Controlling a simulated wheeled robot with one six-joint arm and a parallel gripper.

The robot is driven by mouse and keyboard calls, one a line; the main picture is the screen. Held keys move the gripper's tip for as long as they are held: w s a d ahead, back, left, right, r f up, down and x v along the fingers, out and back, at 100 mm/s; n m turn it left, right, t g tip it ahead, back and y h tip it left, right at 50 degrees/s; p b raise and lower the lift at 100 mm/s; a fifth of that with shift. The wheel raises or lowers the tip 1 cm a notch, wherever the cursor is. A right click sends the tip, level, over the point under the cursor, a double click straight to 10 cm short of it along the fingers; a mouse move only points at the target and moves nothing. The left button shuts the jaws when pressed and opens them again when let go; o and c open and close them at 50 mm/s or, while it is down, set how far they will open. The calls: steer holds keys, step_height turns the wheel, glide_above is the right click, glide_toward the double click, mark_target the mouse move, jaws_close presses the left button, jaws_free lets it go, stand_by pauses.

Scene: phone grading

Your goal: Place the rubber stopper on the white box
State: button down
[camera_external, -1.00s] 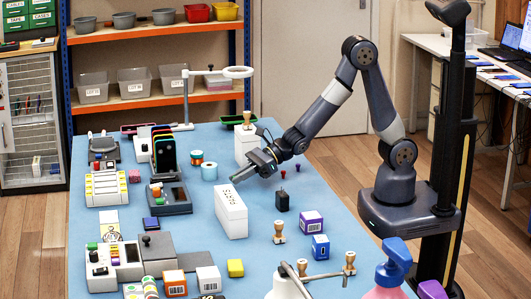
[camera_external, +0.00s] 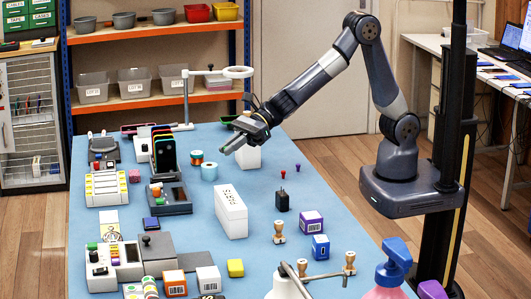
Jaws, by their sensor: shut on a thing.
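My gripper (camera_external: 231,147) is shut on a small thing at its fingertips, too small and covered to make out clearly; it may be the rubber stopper. The gripper is raised above the blue table, in front of the upper part of an upright white box (camera_external: 249,159). The top of that box is hidden behind the gripper and wrist, and I cannot tell whether they touch. A long white block with dark holes along its top (camera_external: 231,213) stands nearer the camera, apart from the gripper.
A ring stand (camera_external: 187,100) rises behind. Blue table surface is free around the long block.

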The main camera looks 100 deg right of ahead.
steer(key=w+a+r+n+g+y+p, duration=0.1)
steer(key=a+r+n+p, duration=0.15)
steer(key=a, duration=0.35)
steer(key=b, duration=0.1)
glide_above(232, 190)
steer(key=shift+m+y, duration=0.3)
steer(key=shift+m, duration=0.05)
step_height(232, 190, down, 5)
steer(key=shift+w, duration=0.1)
steer(key=shift+f, duration=2.3)
steer(key=shift+f+b, duration=0.2)
steer(key=shift+b, duration=0.35)
steer(key=c, duration=1.5)
jaws_free()
steer(key=shift+r, duration=0.1)
